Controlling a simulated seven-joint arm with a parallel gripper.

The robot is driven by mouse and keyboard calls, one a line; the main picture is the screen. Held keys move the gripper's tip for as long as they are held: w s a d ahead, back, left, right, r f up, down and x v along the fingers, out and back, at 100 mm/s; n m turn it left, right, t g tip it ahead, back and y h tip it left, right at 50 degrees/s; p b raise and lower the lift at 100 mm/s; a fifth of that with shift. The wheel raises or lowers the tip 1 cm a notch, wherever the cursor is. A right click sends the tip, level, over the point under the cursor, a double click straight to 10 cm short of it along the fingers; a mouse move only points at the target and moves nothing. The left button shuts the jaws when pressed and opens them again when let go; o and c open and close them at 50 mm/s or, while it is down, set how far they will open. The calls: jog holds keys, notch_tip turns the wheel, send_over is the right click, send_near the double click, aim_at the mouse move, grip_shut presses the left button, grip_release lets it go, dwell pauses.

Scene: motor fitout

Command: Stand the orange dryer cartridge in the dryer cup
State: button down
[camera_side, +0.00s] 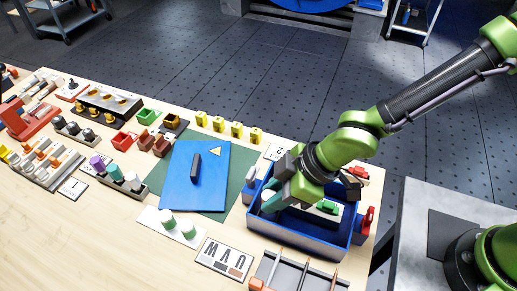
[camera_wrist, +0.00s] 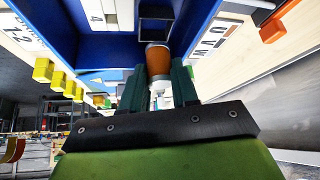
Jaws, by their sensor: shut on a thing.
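The orange dryer cartridge (camera_wrist: 158,62), with pale ends, is between the two dark green fingers of my gripper (camera_wrist: 160,82) in the wrist view. My gripper is shut on it. In the side view my gripper (camera_side: 275,197) is low over the left part of the blue bin (camera_side: 292,236), and the fingers mostly hide the cartridge. A dark square-mouthed holder (camera_wrist: 155,24) is just beyond the cartridge's far end in the wrist view. It may be the dryer cup, but I cannot tell for sure. I cannot tell whether the cartridge touches it.
The bin holds a pale block with a green part (camera_side: 327,207). A blue plate (camera_side: 212,190) on a green mat lies left of the bin. A white card with green-topped cylinders (camera_side: 167,222), a lettered card (camera_side: 224,260) and a slotted tray (camera_side: 290,272) are nearby. Bare table is at front left.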

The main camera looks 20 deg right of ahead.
jog(key=shift+f, duration=0.6)
jog(key=shift+f, duration=1.4)
dwell(0.9)
jog(key=c, duration=0.9)
grip_release()
jog(key=shift+o, duration=0.6)
jog(key=shift+s+a, duration=0.1)
jog(key=shift+s, duration=0.05)
jog(key=shift+s, duration=0.1)
jog(key=v, duration=1.2)
jog(key=shift+w, duration=0.4)
